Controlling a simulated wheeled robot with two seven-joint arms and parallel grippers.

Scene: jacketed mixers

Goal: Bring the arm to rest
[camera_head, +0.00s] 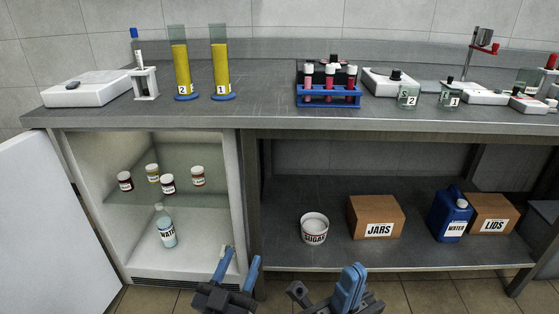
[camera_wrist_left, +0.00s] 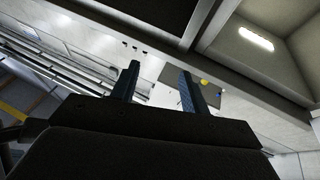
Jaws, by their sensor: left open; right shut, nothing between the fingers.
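My left gripper (camera_head: 237,267) is at the bottom middle of the head view, in front of the bench. Its two blue fingers point up and stand apart, with nothing between them. In the left wrist view the same gripper (camera_wrist_left: 158,88) shows two separate dark blue fingers with empty space between them. My right gripper (camera_head: 351,285) is to its right at the bottom of the head view. Its blue fingers are together and hold nothing. Both grippers are apart from the bench and its contents.
The grey bench (camera_head: 270,117) holds yellow cylinders (camera_head: 181,70), a blue tube rack (camera_head: 328,97) and several white devices. Below are an open cabinet with a water bottle (camera_head: 165,226), a white tub (camera_head: 314,228), a JARS box (camera_head: 376,217) and a blue jug (camera_head: 450,215). The cabinet door (camera_head: 45,230) stands open at left.

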